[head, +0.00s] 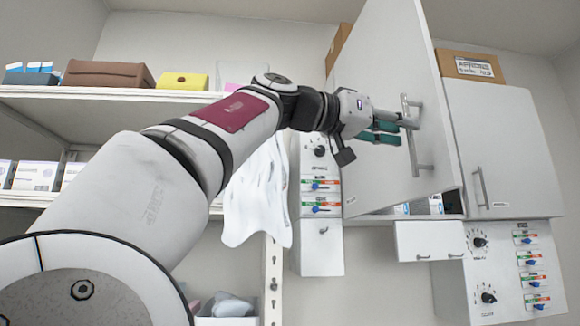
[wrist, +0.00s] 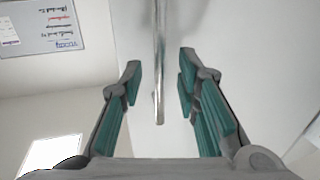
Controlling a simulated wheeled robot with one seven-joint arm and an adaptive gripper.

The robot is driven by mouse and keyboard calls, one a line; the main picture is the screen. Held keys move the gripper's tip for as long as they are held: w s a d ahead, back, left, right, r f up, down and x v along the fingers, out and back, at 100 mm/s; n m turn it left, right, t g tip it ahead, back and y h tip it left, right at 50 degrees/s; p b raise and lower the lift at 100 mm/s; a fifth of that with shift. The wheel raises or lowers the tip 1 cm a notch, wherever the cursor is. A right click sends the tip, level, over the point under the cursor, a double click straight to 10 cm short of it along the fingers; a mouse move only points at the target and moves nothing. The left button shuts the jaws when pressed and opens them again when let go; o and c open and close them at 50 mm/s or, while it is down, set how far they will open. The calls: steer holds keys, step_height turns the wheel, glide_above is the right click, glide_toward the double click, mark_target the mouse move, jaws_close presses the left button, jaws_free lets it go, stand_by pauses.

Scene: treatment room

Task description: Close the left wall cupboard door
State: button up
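The left wall cupboard door (head: 385,75) is white and stands swung open, out from the cupboard, in the head view. Its metal bar handle (head: 412,140) is near the door's free edge. My gripper (head: 392,128) is at this handle, with teal finger pads. In the wrist view the fingers of my gripper (wrist: 160,78) are spread apart, and the handle bar (wrist: 159,70) runs between them with a gap on both sides. The door face (wrist: 225,45) lies behind the bar. Most of the cupboard's inside is hidden by the door.
The right wall cupboard door (head: 510,140) is shut. Control panels (head: 505,270) hang below it, and a small white drawer front (head: 430,240) sits under the open door. A shelf rack (head: 110,95) with boxes stands at left. A cardboard box (head: 470,65) is on top of the cupboards.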

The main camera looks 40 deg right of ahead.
mark_target(409, 131)
steer(key=shift+x, duration=1.55)
jaws_close()
